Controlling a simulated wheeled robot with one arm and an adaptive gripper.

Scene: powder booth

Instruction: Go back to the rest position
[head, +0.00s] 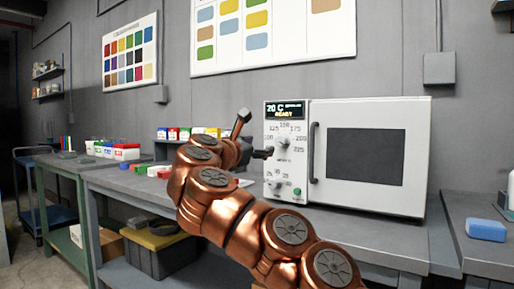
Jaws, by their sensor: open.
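My gripper (257,133) is at the end of my copper arm, in the middle of the head view. One finger points up and the other points right, toward the oven's control panel. The white oven (372,203) stands on the workbench just right of my gripper, with its door closed. Its display (285,110) reads 20 C and READY. I cannot tell whether the lower finger touches the dial (282,143) or is in front of it.
The grey workbench (125,184) holds small coloured blocks (140,168) and a row of coloured boxes (185,134). A blue block (486,230) lies on the right bench. A dark bin (158,255) sits on the lower shelf. Floor shows at the lower left.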

